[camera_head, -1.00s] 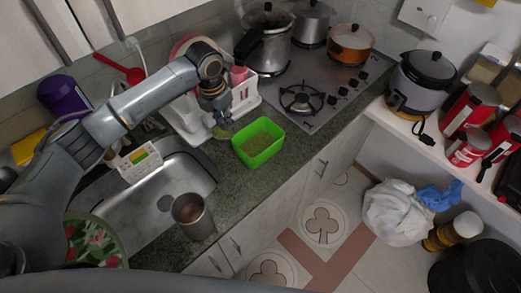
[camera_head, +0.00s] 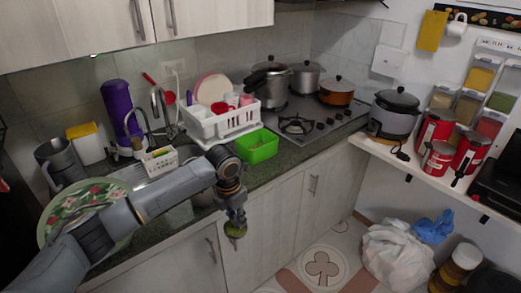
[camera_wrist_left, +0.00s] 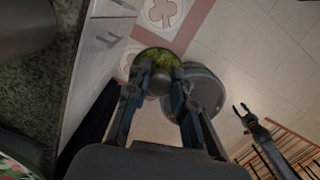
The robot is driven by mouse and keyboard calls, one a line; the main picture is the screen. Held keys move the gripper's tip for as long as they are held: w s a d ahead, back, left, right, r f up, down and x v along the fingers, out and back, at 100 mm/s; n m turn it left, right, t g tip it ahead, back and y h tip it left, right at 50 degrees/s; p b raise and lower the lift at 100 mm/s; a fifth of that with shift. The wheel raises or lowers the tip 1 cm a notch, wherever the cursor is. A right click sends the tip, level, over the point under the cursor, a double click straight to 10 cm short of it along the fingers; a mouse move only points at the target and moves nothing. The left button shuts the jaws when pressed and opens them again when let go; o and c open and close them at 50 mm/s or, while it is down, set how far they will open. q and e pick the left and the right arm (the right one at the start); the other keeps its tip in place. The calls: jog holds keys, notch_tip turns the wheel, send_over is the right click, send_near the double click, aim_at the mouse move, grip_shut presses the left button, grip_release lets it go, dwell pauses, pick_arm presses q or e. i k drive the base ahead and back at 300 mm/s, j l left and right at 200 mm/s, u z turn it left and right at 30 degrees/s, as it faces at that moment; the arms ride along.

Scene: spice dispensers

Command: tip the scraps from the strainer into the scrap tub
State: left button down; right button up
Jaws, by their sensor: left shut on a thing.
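My left gripper (camera_head: 238,213) is shut on the strainer (camera_head: 235,231), a small round thing with green scraps. It hangs in front of the counter's edge, over the floor. In the left wrist view the strainer (camera_wrist_left: 157,58) shows between the fingers (camera_wrist_left: 157,88), with green scraps in it. A grey round tub (camera_wrist_left: 207,88) is below and just right of it, partly hidden by a finger; I cannot tell for sure that it is the scrap tub. My right gripper (camera_wrist_left: 242,110) shows at the right of the left wrist view, fingers apart and empty.
A green box (camera_head: 258,147) stands on the counter near the white dish rack (camera_head: 222,122). The stove (camera_head: 305,120) with pots is behind. White bags (camera_head: 393,255) lie on the floor at the right.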

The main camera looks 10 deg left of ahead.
aim_at(257, 147)
jog(key=i+l, duration=0.9)
jog(key=l, duration=0.25)
jog(key=i+l+u, duration=0.25)
jog(key=l, duration=0.3)
jog(key=i+l+u, duration=0.25)
jog(key=i+l, duration=0.15)
jog(key=l, duration=0.25)
